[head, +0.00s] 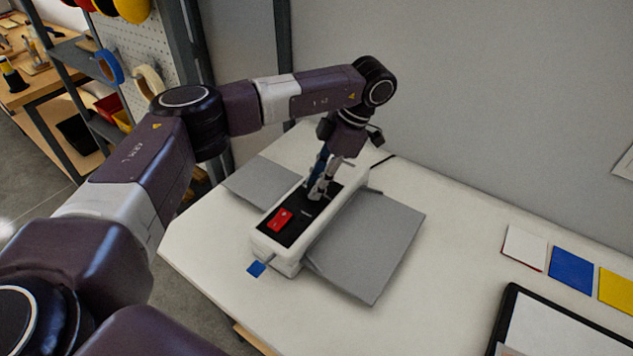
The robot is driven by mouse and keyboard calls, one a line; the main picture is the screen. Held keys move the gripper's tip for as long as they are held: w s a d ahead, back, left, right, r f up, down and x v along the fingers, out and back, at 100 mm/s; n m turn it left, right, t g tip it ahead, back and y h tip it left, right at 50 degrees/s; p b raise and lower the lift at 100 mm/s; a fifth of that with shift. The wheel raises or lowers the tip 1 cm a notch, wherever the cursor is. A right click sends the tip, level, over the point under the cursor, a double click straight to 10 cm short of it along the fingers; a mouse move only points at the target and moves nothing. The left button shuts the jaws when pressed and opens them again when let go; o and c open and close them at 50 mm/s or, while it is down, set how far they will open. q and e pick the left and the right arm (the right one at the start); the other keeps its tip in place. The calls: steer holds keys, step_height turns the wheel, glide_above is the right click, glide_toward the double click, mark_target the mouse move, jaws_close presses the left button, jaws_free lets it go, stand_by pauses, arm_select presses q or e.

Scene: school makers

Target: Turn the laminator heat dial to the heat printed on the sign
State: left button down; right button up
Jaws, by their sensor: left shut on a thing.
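The laminator (286,252) is a white machine with a black top panel and grey trays on both sides, standing on the white table. A red switch (280,219) sits on the near end of its panel. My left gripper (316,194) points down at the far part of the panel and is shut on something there. That spot is where a dial would be, but the fingers hide it, so I cannot read its setting. My right gripper is not in view.
White, blue (571,269) and yellow cards and a black-framed board (545,325) lie at the right. A shelf rack (110,90) stands behind at the left. The table between laminator and board is clear.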

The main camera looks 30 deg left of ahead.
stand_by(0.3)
arm_select(q)
steer(key=c, duration=1.7)
jaws_free()
steer(key=shift+o, duration=0.2)
steer(key=v, duration=1.2)
